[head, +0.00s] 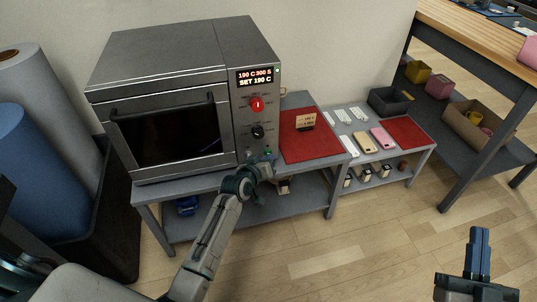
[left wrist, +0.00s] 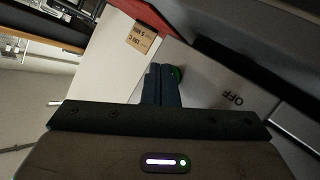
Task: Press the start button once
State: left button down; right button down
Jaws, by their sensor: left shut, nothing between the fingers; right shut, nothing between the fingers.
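The press machine (head: 165,85) is a grey metal box with a windowed door and a right-hand control panel. Its display (head: 257,77) reads 190 C 300 S and SET 190 C. Below are a red knob (head: 257,104) and a black knob (head: 257,132). A small green button (head: 268,153) sits low on the panel; it also shows in the left wrist view (left wrist: 177,74), partly hidden by my fingers. My left gripper (head: 262,161) is shut and empty, its tips right beside the green button; I cannot tell if they touch. My right gripper (head: 479,242) is shut and empty over the floor, lower right.
A small card (head: 305,121) stands on a red mat (head: 307,147) right of the machine. A lower table (head: 412,161) holds phones, a dark bin (head: 389,101) and another red mat. A wooden workbench (head: 490,35) stands at right. Rolls (head: 40,150) stand at left. The floor in front is clear.

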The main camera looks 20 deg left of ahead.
pick_arm(q)
jog(key=shift+w+a, duration=0.1)
jog(key=shift+w, duration=0.05)
dwell(0.5)
jog(key=shift+s+d+p, duration=0.3)
jog(key=shift+s+p, duration=0.15)
jog(key=shift+s+d, duration=0.2)
jog(key=shift+s, duration=0.1)
jog(key=s+d+p, duration=0.1)
jog(key=s+d, duration=0.1)
jog(key=s+p, duration=0.1)
jog(key=s, duration=0.1)
jog(key=shift+s+d+p, duration=0.1)
jog(key=shift+d+p, duration=0.25)
jog(key=shift+d, duration=0.05)
